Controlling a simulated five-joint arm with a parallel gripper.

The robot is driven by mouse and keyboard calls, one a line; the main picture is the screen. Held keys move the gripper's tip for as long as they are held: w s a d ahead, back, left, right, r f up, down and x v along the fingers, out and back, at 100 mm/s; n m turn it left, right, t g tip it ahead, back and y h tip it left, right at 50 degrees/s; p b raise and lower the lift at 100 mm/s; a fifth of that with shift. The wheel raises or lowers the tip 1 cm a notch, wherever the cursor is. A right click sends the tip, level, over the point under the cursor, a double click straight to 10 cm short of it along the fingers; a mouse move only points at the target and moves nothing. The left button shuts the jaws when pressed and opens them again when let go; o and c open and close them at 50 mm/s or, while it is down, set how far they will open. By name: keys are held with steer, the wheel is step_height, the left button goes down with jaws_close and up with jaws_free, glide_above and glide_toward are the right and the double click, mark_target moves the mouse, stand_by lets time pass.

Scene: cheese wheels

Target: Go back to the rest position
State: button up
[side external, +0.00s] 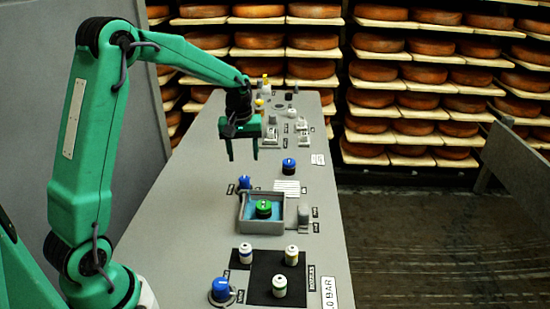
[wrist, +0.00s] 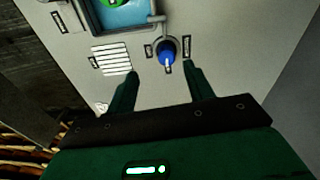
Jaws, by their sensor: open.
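My gripper (side external: 242,156) hangs in the air above the grey bench, pointing down, with its fingers apart and nothing between them. In the wrist view my gripper (wrist: 160,76) also shows two separated dark green fingers. A grey tray (side external: 243,224) with a blue floor holds a green round piece (side external: 264,208). The tray (wrist: 131,31) is partly cut off in the wrist view.
A black mat (side external: 262,262) near the bench front holds several white jars, with a blue knob (side external: 221,290) beside it. Another blue-topped piece (side external: 289,166) stands right of my gripper. Small fixtures (side external: 271,137) sit farther back. Shelves of cheese wheels (side external: 425,76) line the back.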

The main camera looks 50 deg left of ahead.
steer(key=s+d+r+m+t, duration=0.3)
steer(key=s+d+r+m, duration=0.2)
steer(key=s+d+r, duration=0.5)
steer(key=s+d+m+t, duration=0.1)
steer(key=s+d+m, duration=0.1)
steer(key=s, duration=0.4)
steer(key=s+d+r+m+t, duration=0.1)
steer(key=s+d+m, duration=0.1)
steer(key=s, duration=0.4)
steer(key=shift+s+d+r+m, duration=0.15)
steer(key=shift+s+r+m, duration=0.15)
steer(key=shift+m, duration=0.3)
